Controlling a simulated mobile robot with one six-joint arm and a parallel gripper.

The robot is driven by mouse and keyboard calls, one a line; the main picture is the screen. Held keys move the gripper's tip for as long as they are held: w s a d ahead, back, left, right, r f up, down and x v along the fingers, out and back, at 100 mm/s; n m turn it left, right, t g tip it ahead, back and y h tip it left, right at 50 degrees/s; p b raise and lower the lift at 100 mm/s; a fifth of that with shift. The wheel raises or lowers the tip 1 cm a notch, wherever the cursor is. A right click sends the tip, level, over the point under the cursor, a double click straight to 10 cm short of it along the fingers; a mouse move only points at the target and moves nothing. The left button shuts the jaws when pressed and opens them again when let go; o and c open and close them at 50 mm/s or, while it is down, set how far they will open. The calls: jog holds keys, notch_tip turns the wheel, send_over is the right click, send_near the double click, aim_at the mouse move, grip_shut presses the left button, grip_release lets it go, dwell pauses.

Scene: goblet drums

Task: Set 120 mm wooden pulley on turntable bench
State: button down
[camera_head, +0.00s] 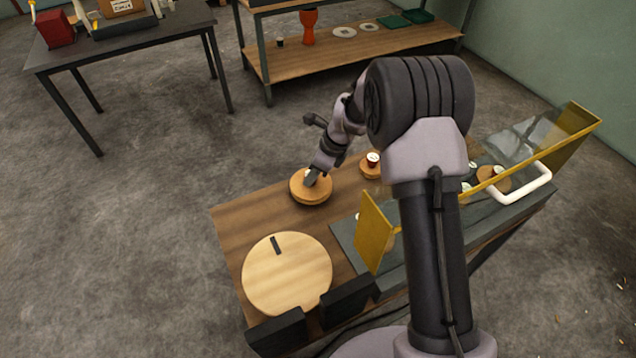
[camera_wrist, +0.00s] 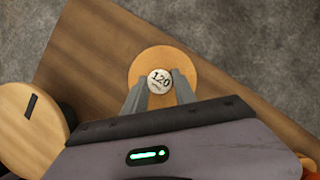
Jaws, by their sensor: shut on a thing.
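The 120 mm wooden pulley (camera_head: 309,193) is a round orange-brown disc at the far left part of the wooden bench (camera_head: 243,217). In the wrist view the pulley (camera_wrist: 163,58) has a white cap marked "120" at its centre. My gripper (camera_head: 312,178) points down over it, and in the wrist view its two fingers (camera_wrist: 160,84) close on either side of the capped hub. I cannot tell whether the pulley touches the bench top. The pale round turntable (camera_head: 290,282), with a dark bar mark, lies nearer on the bench, apart from the pulley and empty.
A smaller capped pulley (camera_head: 370,168) stands right of my gripper. A yellow-edged clear guard (camera_head: 375,232) and a white handle (camera_head: 527,184) flank a grey strip holding more capped pieces. A shelf with a red-orange goblet drum (camera_head: 308,27) and a dark table (camera_head: 125,45) stand behind.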

notch_tip(320, 180, down, 3)
jog(key=shift+b, duration=0.4)
jog(key=shift+r, duration=0.15)
jog(key=c, duration=1)
grip_release()
